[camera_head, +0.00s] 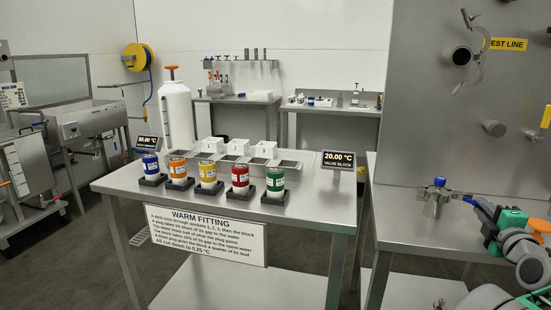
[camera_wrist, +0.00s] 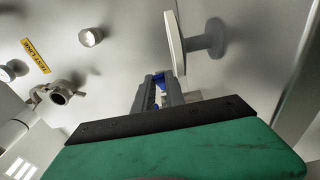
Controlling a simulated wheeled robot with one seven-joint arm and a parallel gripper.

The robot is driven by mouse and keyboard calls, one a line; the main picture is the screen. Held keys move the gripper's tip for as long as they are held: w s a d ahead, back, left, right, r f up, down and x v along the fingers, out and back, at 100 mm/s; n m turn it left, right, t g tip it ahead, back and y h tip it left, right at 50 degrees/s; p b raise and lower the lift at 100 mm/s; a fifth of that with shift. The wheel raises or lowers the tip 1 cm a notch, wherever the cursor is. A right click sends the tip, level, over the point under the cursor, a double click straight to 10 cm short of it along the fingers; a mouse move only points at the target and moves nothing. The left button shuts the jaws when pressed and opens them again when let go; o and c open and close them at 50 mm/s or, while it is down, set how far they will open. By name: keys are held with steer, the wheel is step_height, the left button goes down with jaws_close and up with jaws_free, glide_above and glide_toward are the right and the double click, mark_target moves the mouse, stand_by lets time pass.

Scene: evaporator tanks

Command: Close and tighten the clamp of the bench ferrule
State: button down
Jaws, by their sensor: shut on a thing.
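My gripper (camera_wrist: 157,95) is shut on a small blue part (camera_wrist: 159,77), seen between its grey fingers in the wrist view. I cannot tell whether this is part of the clamp. In the head view my gripper (camera_head: 471,201) comes in from the right at the bench. Just left of it a short metal fitting with a blue top (camera_head: 436,201) stands upright on the bench; it may be the bench ferrule. Whether they touch is unclear. A round port (camera_head: 460,56) on the steel panel has an open clamp (camera_head: 479,72) beside it. That port (camera_wrist: 60,96) also shows in the wrist view.
The steel panel (camera_head: 420,110) rises behind the bench (camera_head: 400,225). It carries a yellow TEST LINE label (camera_head: 507,45) and a round knob (camera_head: 495,128). A pale plate on a stem (camera_wrist: 175,42) is close ahead in the wrist view. A table with coloured canisters (camera_head: 208,175) stands left.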

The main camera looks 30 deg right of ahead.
steer(key=shift+d, duration=0.1)
steer(key=shift+s+d+f+n+t+y, duration=0.1)
steer(key=shift+d+n+t+y, duration=0.3)
steer(key=shift+n+t+y, duration=0.4)
steer(key=shift+d+r+y, duration=0.15)
steer(key=shift+r+y, duration=0.1)
steer(key=shift+y, duration=0.25)
steer(key=shift+d+n+t, duration=0.1)
steer(key=shift+n+t, duration=0.2)
steer(key=shift+n, duration=0.1)
